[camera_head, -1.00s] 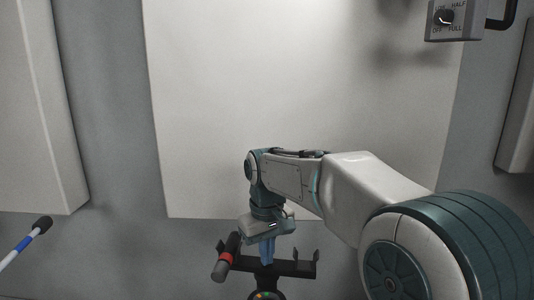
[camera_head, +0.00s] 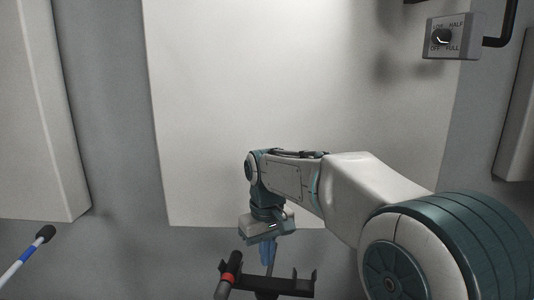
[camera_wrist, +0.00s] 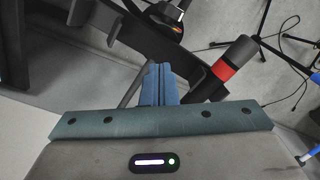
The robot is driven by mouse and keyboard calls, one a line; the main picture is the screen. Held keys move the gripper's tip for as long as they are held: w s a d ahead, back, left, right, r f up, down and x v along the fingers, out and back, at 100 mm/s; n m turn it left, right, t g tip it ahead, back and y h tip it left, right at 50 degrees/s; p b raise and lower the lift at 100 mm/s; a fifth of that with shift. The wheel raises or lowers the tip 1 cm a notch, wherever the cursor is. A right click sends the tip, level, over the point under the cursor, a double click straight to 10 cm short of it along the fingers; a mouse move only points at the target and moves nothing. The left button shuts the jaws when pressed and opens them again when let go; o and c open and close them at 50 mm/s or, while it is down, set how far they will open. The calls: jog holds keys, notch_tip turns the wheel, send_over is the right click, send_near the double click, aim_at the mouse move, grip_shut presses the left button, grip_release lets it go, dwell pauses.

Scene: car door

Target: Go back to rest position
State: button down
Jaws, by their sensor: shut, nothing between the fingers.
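My gripper (camera_head: 268,252) hangs from my arm at the lower middle of the head view, fingers pointing down. In the wrist view its blue fingers (camera_wrist: 159,85) are together with nothing between them. Just below and behind the fingers in the head view is a dark bracket (camera_head: 292,284) with upright prongs. I cannot tell whether the fingers touch the bracket.
A grey switch box with a dial (camera_head: 442,38) is at the upper right. A large white panel (camera_head: 250,90) fills the back. A blue and white pole with a dark tip (camera_head: 28,252) is at the lower left. Tripod legs and a cable (camera_wrist: 290,55) lie on the floor.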

notch_tip(320, 180, up, 2)
jog(key=shift+r+p, duration=0.25)
jog(key=shift+p, duration=0.55)
jog(key=s+d+f+m+t, duration=0.1)
jog(key=s+d+f+m, duration=0.2)
jog(key=s+d, duration=0.4)
jog(key=s+d+f+m+t+p, duration=0.1)
jog(key=s+d+f+m, duration=0.1)
jog(key=s+d, duration=0.5)
jog(key=s+f, duration=0.1)
jog(key=s, duration=0.3)
jog(key=shift+s+m+t, duration=0.3)
jog(key=shift+m+t, duration=0.1)
